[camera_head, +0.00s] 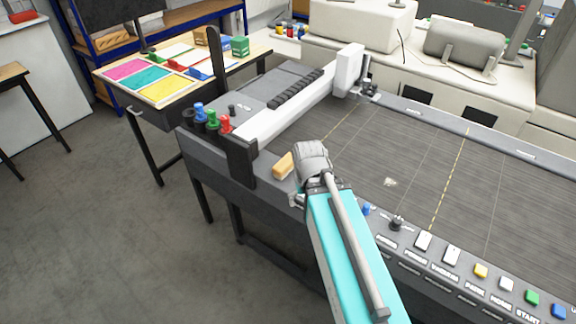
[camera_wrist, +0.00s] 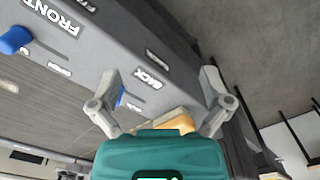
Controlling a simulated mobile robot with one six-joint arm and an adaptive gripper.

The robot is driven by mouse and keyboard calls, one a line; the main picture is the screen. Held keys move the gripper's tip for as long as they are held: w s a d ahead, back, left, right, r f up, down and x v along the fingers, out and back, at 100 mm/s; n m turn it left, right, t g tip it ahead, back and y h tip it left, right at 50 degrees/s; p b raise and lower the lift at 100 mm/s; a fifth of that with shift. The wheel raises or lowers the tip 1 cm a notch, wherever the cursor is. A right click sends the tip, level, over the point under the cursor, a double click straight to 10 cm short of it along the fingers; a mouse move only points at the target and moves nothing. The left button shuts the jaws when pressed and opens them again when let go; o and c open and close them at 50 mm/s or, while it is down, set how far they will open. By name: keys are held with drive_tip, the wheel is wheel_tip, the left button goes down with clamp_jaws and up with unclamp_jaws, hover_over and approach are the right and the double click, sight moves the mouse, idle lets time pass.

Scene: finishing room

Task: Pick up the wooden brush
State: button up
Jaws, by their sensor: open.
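The wooden brush appears as a small tan block (camera_head: 283,165) on the near left edge of the dark machine, just left of my grey wrist in the head view. In the wrist view, a tan-yellow block (camera_wrist: 180,122) that looks like the brush shows beyond the teal gripper body, which hides part of it. My gripper (camera_wrist: 160,76) is open, its two grey fingers spread wide with nothing between the tips. The block lies between the fingers' bases in the picture, apparently below them. In the head view, my arm mostly hides the fingers.
The machine's bed (camera_head: 460,180) is largely clear, with a small pale scrap (camera_head: 390,182) on it. A white gantry (camera_head: 300,105) stands behind the brush. Red, green and blue knobs (camera_head: 212,118) stand left. A sample table (camera_head: 180,65) is farther left.

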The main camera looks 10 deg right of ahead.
drive_tip(key=shift+w, duration=0.1)
idle(0.4)
wheel_tip(320, 180, up, 7)
drive_tip(key=m+p, duration=0.8)
drive_tip(key=m, duration=0.2)
hover_over(287, 159)
drive_tip(key=shift+r+b, duration=0.2)
drive_tip(key=shift+b, duration=0.1)
wheel_tip(287, 159, down, 9)
drive_tip(key=b, duration=0.8)
drive_tip(key=shift+r+b, duration=0.15)
drive_tip(key=shift+b, duration=0.15)
